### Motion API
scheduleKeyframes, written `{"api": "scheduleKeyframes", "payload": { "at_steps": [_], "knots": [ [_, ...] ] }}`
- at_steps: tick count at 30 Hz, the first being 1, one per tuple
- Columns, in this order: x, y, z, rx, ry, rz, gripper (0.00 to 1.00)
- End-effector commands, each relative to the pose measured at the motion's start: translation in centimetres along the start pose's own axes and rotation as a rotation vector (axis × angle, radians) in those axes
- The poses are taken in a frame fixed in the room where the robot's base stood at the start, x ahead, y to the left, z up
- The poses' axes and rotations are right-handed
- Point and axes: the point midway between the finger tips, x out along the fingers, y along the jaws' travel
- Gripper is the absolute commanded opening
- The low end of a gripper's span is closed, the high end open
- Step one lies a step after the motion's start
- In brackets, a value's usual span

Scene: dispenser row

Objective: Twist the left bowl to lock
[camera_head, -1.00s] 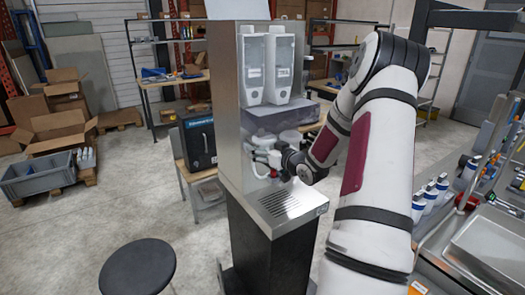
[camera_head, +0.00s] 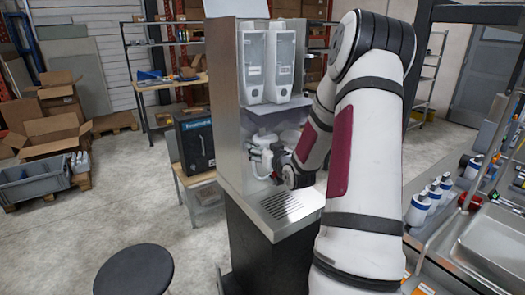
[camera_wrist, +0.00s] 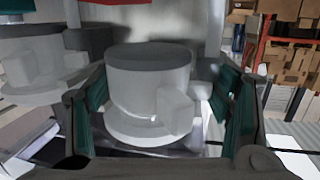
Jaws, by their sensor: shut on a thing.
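The left bowl is a white round cup with a blocky handle on its front. It sits under the left canister of the dispenser (camera_head: 228,130), and its top shows in the head view (camera_head: 264,138). In the wrist view the white bowl (camera_wrist: 150,80) stands upright between the two teal finger pads of my gripper (camera_wrist: 160,112). My gripper, also in the head view (camera_head: 262,158), is shut on this bowl. Another similar white bowl (camera_wrist: 32,62) is at the left of the wrist view. My fingers and hand hide part of the held bowl in the head view.
Two white canisters, left (camera_head: 251,66) and right (camera_head: 279,62), hang above the bowls. A slotted drip tray (camera_head: 281,205) lies below. A black stool (camera_head: 133,268) stands in front at left. Bottles (camera_head: 430,195) and a sink (camera_head: 490,240) are at right. Open floor lies at left.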

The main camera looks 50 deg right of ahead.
Motion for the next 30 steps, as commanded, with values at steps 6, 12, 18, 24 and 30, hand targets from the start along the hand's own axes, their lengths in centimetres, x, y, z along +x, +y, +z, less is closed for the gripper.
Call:
{"api": "scheduleKeyframes", "payload": {
  "at_steps": [6,12,18,24,30],
  "knots": [
    [-0.02,0.01,0.01,0.001,0.0,0.01,0.43],
    [-0.03,0.02,-0.01,0.001,0.0,0.01,0.43],
    [-0.03,0.02,-0.01,0.001,0.0,0.01,0.96],
    [-0.03,0.02,0.01,0.001,0.0,0.01,0.96],
    [-0.83,0.06,0.02,0.0,-0.002,0.011,0.96]
  ]
}}
